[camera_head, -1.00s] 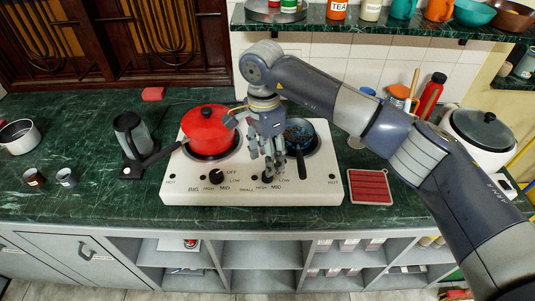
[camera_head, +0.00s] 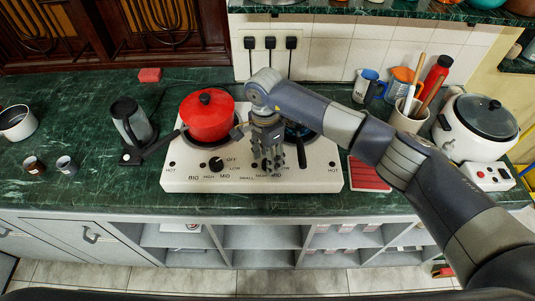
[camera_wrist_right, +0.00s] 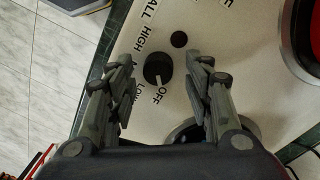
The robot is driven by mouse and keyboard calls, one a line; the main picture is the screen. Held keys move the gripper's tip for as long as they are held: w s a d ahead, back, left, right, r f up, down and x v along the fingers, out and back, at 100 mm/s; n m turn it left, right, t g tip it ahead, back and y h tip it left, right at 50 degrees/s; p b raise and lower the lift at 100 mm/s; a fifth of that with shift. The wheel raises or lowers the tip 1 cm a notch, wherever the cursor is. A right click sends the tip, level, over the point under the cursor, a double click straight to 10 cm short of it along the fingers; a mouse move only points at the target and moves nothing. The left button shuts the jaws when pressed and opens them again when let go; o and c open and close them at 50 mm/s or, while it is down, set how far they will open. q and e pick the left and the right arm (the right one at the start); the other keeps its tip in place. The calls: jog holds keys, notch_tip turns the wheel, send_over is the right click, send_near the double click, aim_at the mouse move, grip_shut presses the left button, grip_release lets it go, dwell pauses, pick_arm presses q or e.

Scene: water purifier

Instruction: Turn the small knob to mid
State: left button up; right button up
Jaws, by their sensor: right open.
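The small knob (camera_wrist_right: 158,68) is black and round on the white stove (camera_wrist_right: 213,88). Its white mark seems to point toward OFF in the right wrist view. In the head view my right gripper (camera_head: 268,166) hangs over the stove (camera_head: 180,180) front and hides the small knob. Contact with the knob cannot be told. My left gripper is not in view.
A red pot (camera_head: 207,114) stands on the left burner, above the big knob (camera_head: 215,163). A dark pan's handle (camera_head: 301,154) is close beside my right gripper. A kettle (camera_head: 131,121) stands left; a red mat (camera_head: 368,174) and rice cooker (camera_head: 480,128) are right.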

jog(key=shift+s+f, duration=0.15)
jog(key=shift+f, duration=0.15)
jog(key=c, duration=1)
jog(key=shift+c, duration=0.2)
